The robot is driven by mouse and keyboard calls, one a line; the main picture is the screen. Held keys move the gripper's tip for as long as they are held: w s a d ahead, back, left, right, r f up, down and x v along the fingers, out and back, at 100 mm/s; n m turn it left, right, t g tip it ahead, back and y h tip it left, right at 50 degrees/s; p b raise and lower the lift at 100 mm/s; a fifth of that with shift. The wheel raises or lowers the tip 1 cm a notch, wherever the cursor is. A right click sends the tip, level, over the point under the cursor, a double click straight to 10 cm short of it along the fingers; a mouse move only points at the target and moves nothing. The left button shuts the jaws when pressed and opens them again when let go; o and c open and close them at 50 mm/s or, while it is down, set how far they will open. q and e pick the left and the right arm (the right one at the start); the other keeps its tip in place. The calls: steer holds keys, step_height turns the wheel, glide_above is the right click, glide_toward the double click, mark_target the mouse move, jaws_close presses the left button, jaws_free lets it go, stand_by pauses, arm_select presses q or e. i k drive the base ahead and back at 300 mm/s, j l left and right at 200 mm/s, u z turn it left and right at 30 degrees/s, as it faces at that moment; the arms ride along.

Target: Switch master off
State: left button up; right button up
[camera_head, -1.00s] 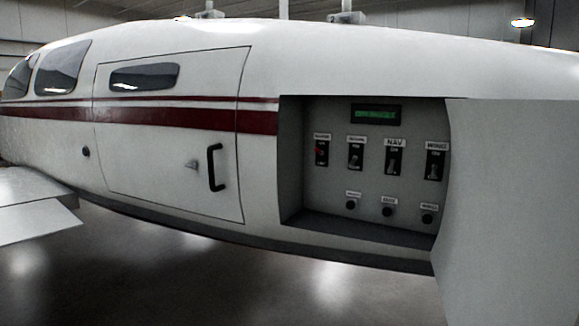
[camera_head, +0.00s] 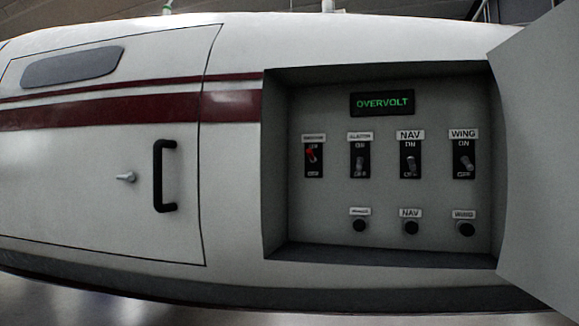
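A recessed switch panel (camera_head: 335,205) is open in the side of the white aircraft. Its leftmost switch has a red lever (camera_head: 311,155) on a black plate; its small label, too blurred to read surely, may say master. The red lever sits in the upper part of its plate, near the ON end. To its right are three switches with grey levers: one with a blurred label (camera_head: 360,161), NAV (camera_head: 411,165) and WING (camera_head: 466,163). A small display (camera_head: 382,103) reads OVERVOLT in green. Neither of my grippers is in view.
Three round black buttons, including the NAV button (camera_head: 411,228), sit below the switches. The panel's open cover (camera_head: 545,160) sticks out on the right. A closed door (camera_head: 90,180) with a black handle (camera_head: 160,176) is on the left.

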mark_target(309, 151)
steer(key=i+j, duration=0.15)
steer(key=j, duration=0.2)
steer(key=i+j, duration=0.2)
steer(key=j, duration=0.2)
steer(key=i+j, duration=0.15)
steer(key=j, duration=0.2)
steer(key=i+j, duration=0.15)
steer(key=j, duration=0.2)
steer(key=i+j, duration=0.2)
steer(key=j, duration=0.2)
steer(key=i+j, duration=0.15)
steer(key=j, duration=0.2)
steer(key=z, duration=0.05)
